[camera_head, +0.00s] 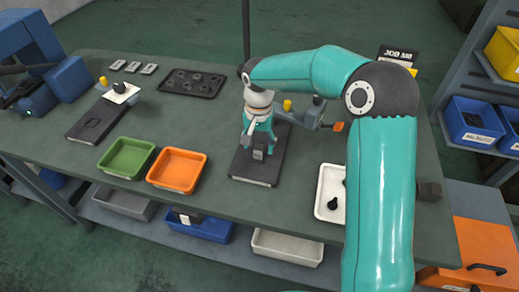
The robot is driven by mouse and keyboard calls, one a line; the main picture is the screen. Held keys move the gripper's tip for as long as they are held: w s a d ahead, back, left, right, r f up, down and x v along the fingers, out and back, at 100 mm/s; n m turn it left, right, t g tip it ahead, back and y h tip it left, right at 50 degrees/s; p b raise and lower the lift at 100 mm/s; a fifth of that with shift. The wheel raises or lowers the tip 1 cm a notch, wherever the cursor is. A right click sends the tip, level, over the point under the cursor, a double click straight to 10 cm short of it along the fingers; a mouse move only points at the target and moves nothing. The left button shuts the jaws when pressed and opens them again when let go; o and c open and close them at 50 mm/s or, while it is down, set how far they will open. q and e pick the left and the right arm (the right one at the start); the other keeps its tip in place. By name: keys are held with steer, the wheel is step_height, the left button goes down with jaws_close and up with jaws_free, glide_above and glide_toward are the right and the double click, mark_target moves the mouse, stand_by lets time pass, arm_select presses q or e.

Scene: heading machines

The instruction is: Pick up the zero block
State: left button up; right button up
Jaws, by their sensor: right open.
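My right arm reaches over the bench from the right, and its teal right gripper (258,149) points down over a black base plate (250,178) in the middle. The gripper is open, its fingers near a small dark grey block (259,156) on that plate. This block may be the zero block, but I can read no label on it. The gripper hides part of it, and I cannot tell whether the fingers touch it. My left gripper is not in view.
Green (127,157) and orange (176,170) trays lie left of the plate. A white tray (330,181) with dark parts is at right, next to my arm. A grey and orange device (305,115) stands close behind the gripper. A dark tray (192,84) lies at the back.

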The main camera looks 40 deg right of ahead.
step_height(320, 180, down, 2)
jaws_close()
stand_by(0.4)
steer(key=shift+r, duration=0.15)
